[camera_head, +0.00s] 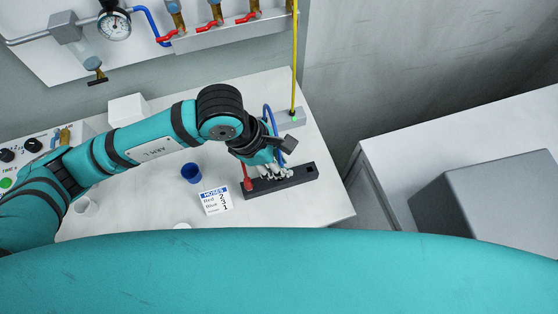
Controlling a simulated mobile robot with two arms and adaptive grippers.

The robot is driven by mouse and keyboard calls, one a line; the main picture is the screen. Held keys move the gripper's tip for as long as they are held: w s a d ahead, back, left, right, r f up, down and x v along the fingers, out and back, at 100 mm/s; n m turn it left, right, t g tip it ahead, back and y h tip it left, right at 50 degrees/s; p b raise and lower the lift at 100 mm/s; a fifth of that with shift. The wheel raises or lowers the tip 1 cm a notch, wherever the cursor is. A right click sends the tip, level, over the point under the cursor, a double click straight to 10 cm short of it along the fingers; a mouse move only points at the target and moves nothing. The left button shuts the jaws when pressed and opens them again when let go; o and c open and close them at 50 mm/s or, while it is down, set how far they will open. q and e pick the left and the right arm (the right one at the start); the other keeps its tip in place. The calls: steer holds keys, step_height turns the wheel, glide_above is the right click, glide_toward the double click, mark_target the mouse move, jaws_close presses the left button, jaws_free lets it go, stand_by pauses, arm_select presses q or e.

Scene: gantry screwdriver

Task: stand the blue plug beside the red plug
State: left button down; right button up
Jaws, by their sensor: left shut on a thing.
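My left gripper (275,173) is over the middle of a dark block (309,172) on the white table. The red plug (248,184) stands upright at the block's left end, left of the gripper. A blue hose (269,112) loops down to the gripper, and a blue part of the plug (282,159) shows beside the fingers. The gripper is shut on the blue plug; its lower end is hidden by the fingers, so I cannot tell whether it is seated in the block. An open hole shows at the block's right end. My right gripper is not in view.
A blue cup (191,173) and a label card (215,200) reading "HOSES" stand left of the block. A grey block (290,117) with an upright yellow hose (295,60) is behind. A white box (127,108) sits farther left. A grey box (495,210) is at right.

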arm_select(q)
steer(key=shift+b, duration=0.3)
stand_by(0.5)
steer(key=shift+f, duration=0.1)
stand_by(0.4)
steer(key=shift+f+b, duration=1.55)
steer(key=shift+b, duration=0.35)
steer(key=c, duration=1.2)
jaws_free()
steer(key=shift+r, duration=0.1)
steer(key=shift+o, duration=0.2)
steer(key=shift+a+r, duration=0.1)
steer(key=shift+r, duration=0.2)
steer(key=v, duration=1.1)
steer(key=shift+r, duration=0.25)
